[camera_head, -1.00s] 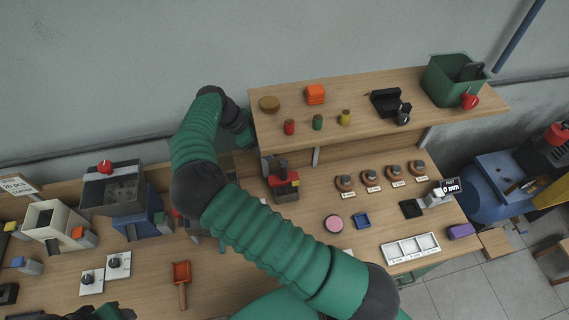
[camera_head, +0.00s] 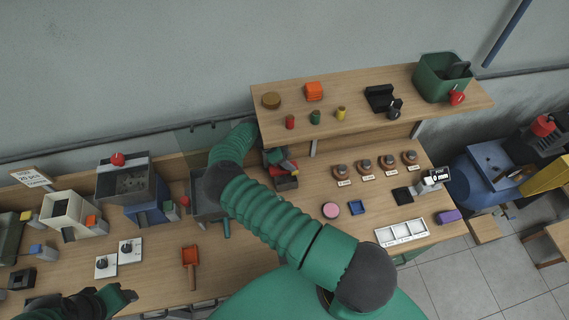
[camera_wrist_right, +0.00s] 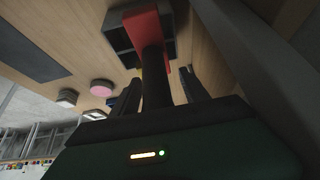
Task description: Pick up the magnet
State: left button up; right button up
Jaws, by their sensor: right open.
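A red piece with a dark handle, which I take to be the magnet (camera_head: 285,168), stands at a dark holder (camera_head: 287,183) under the shelf's left end. In the right wrist view, the magnet (camera_wrist_right: 148,28) shows red, its black handle running between my fingers, with the dark compartmented holder (camera_wrist_right: 120,38) behind it. My right gripper (camera_wrist_right: 160,88) is open, one finger on each side of the handle. In the head view, my right gripper (camera_head: 272,157) is at the magnet, partly hidden by my arm. My left gripper (camera_head: 122,296) is at the lower left, away from the magnet; its jaws are unclear.
The raised shelf (camera_head: 365,118) stands just behind. A grey bin (camera_head: 208,206) is close left of the holder, partly behind my arm.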

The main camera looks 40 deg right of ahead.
jog(key=shift+w+a+f, duration=0.1)
jog(key=shift+f, duration=0.05)
jog(key=shift+a, duration=0.25)
jog(key=shift+c, duration=0.5)
jog(key=shift+r, duration=0.2)
jog(key=c, duration=0.5)
jog(key=shift+d, duration=0.15)
grip_shut()
jog(key=shift+f, duration=0.1)
